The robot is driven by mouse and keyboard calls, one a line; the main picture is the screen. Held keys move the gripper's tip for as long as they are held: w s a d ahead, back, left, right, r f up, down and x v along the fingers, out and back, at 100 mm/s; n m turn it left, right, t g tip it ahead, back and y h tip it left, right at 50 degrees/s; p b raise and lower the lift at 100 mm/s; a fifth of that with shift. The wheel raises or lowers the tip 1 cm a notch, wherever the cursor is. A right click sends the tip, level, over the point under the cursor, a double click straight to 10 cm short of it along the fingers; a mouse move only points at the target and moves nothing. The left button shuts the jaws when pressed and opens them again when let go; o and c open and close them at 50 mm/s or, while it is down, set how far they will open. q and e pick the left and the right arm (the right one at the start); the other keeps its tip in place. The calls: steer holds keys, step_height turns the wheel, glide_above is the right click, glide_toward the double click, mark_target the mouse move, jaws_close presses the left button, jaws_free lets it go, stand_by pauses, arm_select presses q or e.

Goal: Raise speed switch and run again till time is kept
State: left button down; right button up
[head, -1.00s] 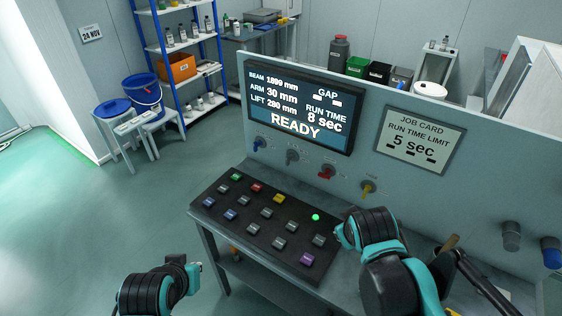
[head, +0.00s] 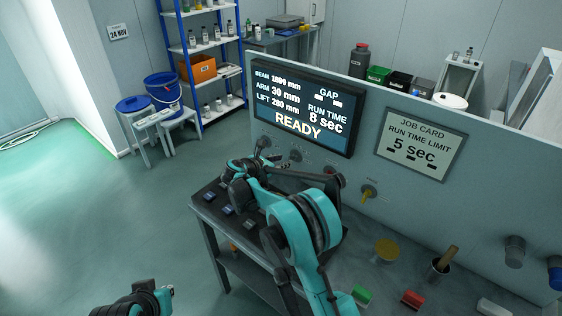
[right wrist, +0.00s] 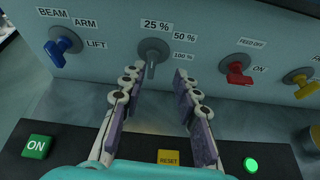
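The grey speed switch (right wrist: 152,52) is in the right wrist view, with marks 25 %, 50 % and 100 % around it. Its lever hangs downward. In the head view my right arm covers much of the button panel. The screen (head: 305,108) reads RUN TIME 8 sec and READY. The job card (head: 420,143) gives a run time limit of 5 sec. My left gripper (head: 158,298) is low at the left; its finger opening is unclear.
A blue BEAM/ARM/LIFT switch (right wrist: 64,45) is left of the speed switch; red (right wrist: 238,72) and yellow (right wrist: 300,82) switches are right. Below are the green ON button (right wrist: 37,147), yellow RESET button (right wrist: 168,157) and a lit green lamp (right wrist: 250,164).

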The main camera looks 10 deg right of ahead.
mark_target(290, 158)
steer(key=shift+n, duration=0.5)
steer(key=x, duration=0.2)
steer(key=b+x, duration=0.1)
steer(key=x, duration=0.2)
steer(key=a+b+x, duration=0.1)
steer(key=x, duration=0.2)
steer(key=shift+w+f, duration=0.4)
jaws_close()
